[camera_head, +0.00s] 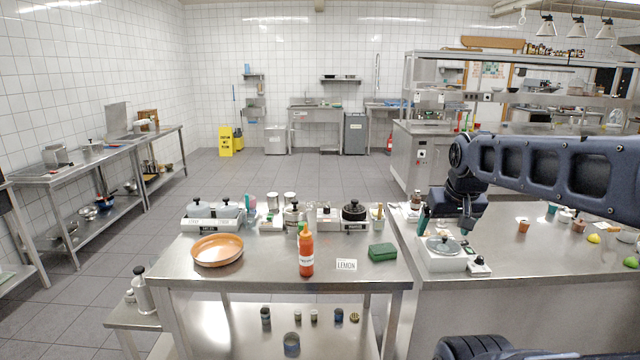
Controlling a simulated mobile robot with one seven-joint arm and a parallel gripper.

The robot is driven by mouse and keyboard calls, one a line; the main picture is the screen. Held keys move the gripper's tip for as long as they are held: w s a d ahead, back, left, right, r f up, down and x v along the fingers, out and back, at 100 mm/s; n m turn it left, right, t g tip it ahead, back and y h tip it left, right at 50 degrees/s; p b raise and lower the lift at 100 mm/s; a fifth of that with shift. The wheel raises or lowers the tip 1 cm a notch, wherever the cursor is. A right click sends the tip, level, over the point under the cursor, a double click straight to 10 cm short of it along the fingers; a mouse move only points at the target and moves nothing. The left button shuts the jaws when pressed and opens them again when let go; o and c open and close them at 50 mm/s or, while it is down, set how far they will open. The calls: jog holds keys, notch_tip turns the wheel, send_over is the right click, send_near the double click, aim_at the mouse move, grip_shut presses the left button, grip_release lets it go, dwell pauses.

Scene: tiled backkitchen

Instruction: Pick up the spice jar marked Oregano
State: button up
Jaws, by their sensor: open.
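Several small jars stand on the lower shelf of the near table, among them a dark jar (266,315), a blue-topped jar (338,315) and a larger grey-blue tin (291,343). Their labels are too small to read, so I cannot tell which is marked Oregano. My gripper (464,226) hangs at the end of my folded arm on the right, over the right counter near a small scale. It is open, with nothing visible in it. It is well up and to the right of the shelf jars.
The near table (190,265) carries an orange pan (217,250), a red sauce bottle (306,252), a green sponge (382,252), a LEMON card (346,265) and appliances behind. The right counter (520,268) holds a scale (445,258) and small cups.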

jog(key=c, duration=0.4)
jog(key=shift+o, duration=0.2)
jog(key=shift+w, duration=0.1)
jog(key=w+a+r+m+g, duration=0.1)
jog(key=w+a+r+m, duration=0.1)
jog(key=w, duration=0.4)
jog(key=w+a+r+m, duration=0.2)
jog(key=w+a, duration=0.1)
jog(key=w, duration=0.3)
jog(key=m+g, duration=0.4)
jog(key=m, duration=0.9)
send_over(303, 223)
notch_tip(303, 223, down, 16)
jog(key=shift+s+f, duration=0.15)
jog(key=shift+f, duration=5.2)
